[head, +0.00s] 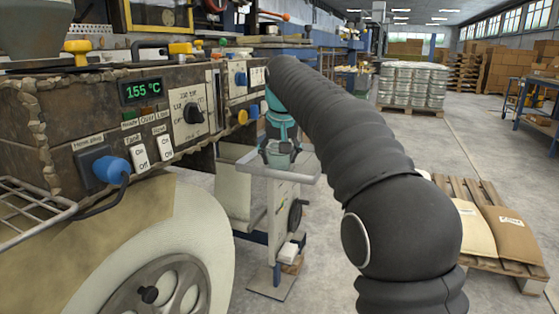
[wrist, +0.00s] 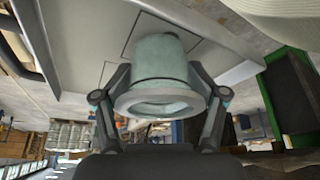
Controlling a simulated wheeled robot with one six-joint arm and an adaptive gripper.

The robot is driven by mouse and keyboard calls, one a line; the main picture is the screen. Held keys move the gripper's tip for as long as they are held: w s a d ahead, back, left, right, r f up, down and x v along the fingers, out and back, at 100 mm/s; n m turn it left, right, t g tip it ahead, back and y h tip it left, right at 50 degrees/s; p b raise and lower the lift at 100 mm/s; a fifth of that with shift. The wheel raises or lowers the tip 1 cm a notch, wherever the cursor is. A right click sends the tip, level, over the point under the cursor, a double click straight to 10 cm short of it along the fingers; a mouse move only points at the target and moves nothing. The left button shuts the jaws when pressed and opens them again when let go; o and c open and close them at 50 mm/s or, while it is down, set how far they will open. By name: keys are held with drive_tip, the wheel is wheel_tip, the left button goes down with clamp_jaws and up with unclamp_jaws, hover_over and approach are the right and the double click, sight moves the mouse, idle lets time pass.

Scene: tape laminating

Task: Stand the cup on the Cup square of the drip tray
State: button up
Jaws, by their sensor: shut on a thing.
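A pale green cup (wrist: 160,68) is between the two fingers of my gripper (wrist: 160,82) in the wrist view, with its round rim toward the camera. The gripper is shut on it. Behind the cup is the light grey drip tray (wrist: 85,40) with thin dark outlined squares. The cup covers part of an outline, and I can read no label there. I cannot tell whether the cup's base touches the tray. In the head view my gripper (head: 280,148) is low over the grey tray top (head: 252,168) of a stand, with the cup (head: 280,160) small and partly hidden.
A machine panel (head: 155,125) with switches, knobs and a 155 °C display stands at the left, above a large cream roll (head: 190,240). A pallet with sacks (head: 515,235) lies at the right. The floor between is clear. A green-edged dark box (wrist: 290,95) shows in the wrist view.

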drive_tip(key=shift+f, duration=0.1)
drive_tip(key=o, duration=1.2)
drive_tip(key=shift+o, duration=0.2)
drive_tip(key=p+v, duration=0.3)
drive_tip(key=v, duration=0.9)
drive_tip(key=shift+d, duration=0.1)
